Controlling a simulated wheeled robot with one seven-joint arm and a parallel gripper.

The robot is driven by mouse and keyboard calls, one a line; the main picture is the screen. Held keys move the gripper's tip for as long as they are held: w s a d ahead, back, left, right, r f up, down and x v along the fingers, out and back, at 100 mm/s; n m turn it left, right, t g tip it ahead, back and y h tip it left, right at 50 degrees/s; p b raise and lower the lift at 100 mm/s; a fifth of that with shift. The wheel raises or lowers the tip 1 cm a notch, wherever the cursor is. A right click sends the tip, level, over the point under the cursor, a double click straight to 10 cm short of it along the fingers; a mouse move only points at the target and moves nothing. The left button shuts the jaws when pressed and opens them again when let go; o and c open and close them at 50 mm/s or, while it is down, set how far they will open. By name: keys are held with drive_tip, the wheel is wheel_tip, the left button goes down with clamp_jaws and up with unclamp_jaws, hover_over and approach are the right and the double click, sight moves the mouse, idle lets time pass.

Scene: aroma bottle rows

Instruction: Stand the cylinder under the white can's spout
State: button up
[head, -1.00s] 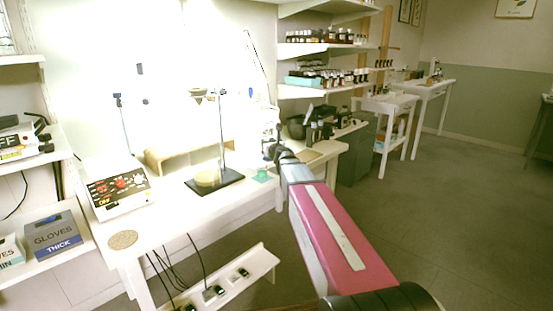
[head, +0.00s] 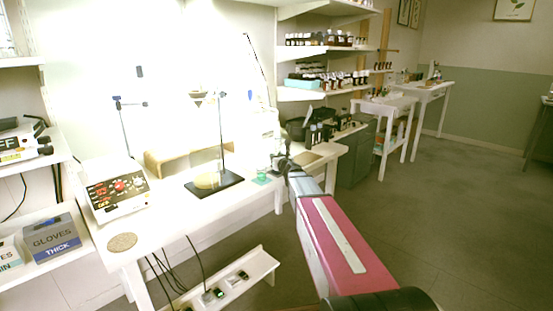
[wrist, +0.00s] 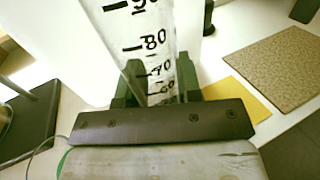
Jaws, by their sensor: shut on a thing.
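The cylinder (wrist: 150,45) is clear, with black graduation marks. In the wrist view it stands between the green fingers of my gripper (wrist: 160,85), which is shut on it. In the head view my gripper (head: 281,163) is at the right end of the white workbench, and the cylinder is too small and washed out to make out clearly. A pale, overexposed shape (head: 265,122) behind my gripper looks like the white can. I cannot make out its spout, or whether the cylinder is under it. The cylinder's foot is hidden in the wrist view.
A black stand base (head: 214,184) with a rod and a round tan piece is left of my gripper. A small green item (head: 262,177) lies on the bench (head: 180,210) beside my gripper. A brown mat (wrist: 265,70) and yellow sheet (wrist: 238,97) are at right in the wrist view.

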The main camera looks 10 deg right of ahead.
drive_tip(key=o, duration=0.9)
drive_tip(key=shift+f, duration=0.1)
drive_tip(key=shift+o, duration=0.2)
drive_tip(key=shift+s, duration=0.1)
drive_tip(key=v, duration=1.1)
drive_tip(key=shift+s, duration=0.4)
drive_tip(key=shift+d, duration=0.15)
